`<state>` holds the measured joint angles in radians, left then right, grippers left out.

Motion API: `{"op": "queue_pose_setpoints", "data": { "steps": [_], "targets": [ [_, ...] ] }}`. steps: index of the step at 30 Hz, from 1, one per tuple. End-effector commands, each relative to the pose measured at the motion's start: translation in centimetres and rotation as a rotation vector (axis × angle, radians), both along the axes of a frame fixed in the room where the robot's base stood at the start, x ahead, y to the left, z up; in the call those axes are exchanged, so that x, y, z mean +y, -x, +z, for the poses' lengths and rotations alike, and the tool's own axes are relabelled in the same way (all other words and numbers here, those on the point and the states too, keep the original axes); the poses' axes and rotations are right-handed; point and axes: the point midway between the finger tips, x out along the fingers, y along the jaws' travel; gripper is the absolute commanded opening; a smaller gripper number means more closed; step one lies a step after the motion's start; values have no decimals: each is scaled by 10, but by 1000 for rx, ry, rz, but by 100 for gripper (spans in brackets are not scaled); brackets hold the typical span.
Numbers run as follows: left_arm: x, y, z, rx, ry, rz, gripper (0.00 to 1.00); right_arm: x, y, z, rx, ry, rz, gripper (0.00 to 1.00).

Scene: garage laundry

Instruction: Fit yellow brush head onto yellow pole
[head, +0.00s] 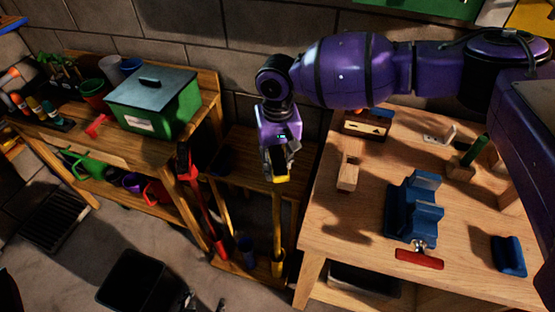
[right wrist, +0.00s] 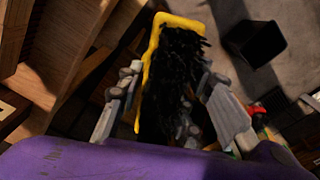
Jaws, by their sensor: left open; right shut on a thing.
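My right gripper (head: 282,152) is shut on the yellow brush head (head: 280,178). In the right wrist view the brush head (right wrist: 172,20) shows its yellow frame and black bristles between the fingers (right wrist: 170,95). The yellow pole (head: 277,225) stands upright in a yellow holder (head: 278,263) on the low rack. In the head view the brush head lies in line with the pole's top and hides it; I cannot tell whether they touch. My left gripper (head: 204,303) shows only its fingertips at the bottom edge, open and empty.
A red-handled tool (head: 204,215) stands left of the pole, with a blue holder (head: 246,250) between them. The wooden workbench (head: 330,215) on the right bears a blue vise (head: 410,210) and wooden blocks. A shelf (head: 150,150) with a green box (head: 155,103) stands at left.

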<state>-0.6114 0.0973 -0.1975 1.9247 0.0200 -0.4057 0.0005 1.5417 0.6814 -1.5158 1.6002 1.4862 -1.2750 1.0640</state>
Motion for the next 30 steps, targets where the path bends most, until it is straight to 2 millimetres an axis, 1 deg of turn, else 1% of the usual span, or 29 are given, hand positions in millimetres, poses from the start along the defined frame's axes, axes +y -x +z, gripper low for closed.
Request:
{"op": "queue_pose_setpoints", "data": {
  "steps": [7, 12, 30],
  "targets": [
    [-2, -13, 14, -34, 5, 2, 55, 0, 0, 3, -7, 7, -1, 5],
    [-4, -10, 11, -27, 8, 2, 55, 0, 1, -9, -2, 8, -1, 5],
    [0, -4, 4, -11, 2, 4, 55, 0, 1, -39, -2, 6, -1, 5]
  ]
}}
